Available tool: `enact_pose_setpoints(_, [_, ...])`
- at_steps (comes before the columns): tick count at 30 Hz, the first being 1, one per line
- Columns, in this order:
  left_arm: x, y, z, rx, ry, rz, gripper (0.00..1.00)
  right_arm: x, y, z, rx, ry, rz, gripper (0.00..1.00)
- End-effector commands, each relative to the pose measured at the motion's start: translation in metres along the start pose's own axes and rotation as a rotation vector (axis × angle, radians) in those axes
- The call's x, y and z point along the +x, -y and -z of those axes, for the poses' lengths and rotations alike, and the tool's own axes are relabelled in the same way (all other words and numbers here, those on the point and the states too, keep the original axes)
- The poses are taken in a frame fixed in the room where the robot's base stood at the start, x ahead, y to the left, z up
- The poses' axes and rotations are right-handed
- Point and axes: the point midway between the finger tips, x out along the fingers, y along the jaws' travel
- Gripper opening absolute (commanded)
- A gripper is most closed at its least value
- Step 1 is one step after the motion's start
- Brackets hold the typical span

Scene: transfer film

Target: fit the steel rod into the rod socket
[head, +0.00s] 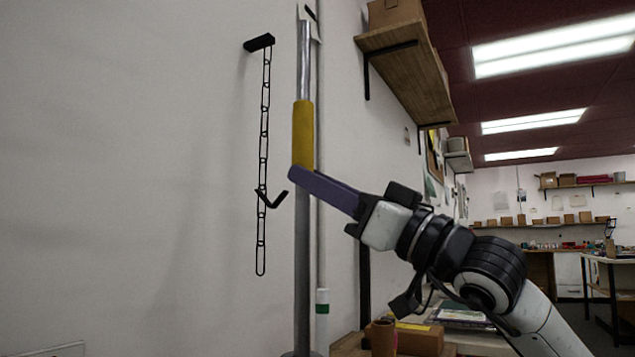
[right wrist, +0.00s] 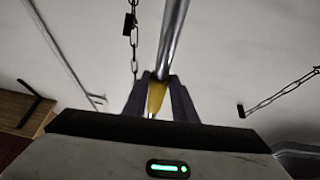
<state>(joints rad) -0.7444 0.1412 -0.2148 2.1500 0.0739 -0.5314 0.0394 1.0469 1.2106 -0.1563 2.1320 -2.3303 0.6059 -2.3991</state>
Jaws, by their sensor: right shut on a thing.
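The steel rod (head: 304,62) stands upright close to the wall, shiny above a yellow sleeve (head: 303,133). A duller grey shaft (head: 302,250) runs on below the sleeve to a dark round base (head: 300,354); I cannot tell whether it is the same piece. My right gripper (head: 295,174) is shut at the lower end of the sleeve. The right wrist view shows the purple fingers (right wrist: 160,88) on either side of the sleeve, with the shiny rod (right wrist: 172,38) running upward. I cannot clearly make out the rod socket. My left gripper is out of view.
A black chain (head: 265,110) with a hook hangs on the wall left of the rod. A thin pale pipe (head: 322,235) runs just behind the rod. A wooden shelf (head: 408,62) juts out at upper right. Boxes and a brown cup (head: 384,338) stand low right.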

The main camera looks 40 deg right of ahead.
Motion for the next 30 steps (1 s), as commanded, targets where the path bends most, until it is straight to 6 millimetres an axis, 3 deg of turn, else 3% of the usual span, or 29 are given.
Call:
enact_pose_setpoints(20, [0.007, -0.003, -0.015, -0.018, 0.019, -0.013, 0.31, -0.010, 0.000, -0.017, -0.002, -0.004, 0.000, 0.00])
enact_pose_setpoints(30, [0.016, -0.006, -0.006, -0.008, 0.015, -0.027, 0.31, -0.015, 0.001, -0.025, -0.002, -0.004, 0.000, 0.00])
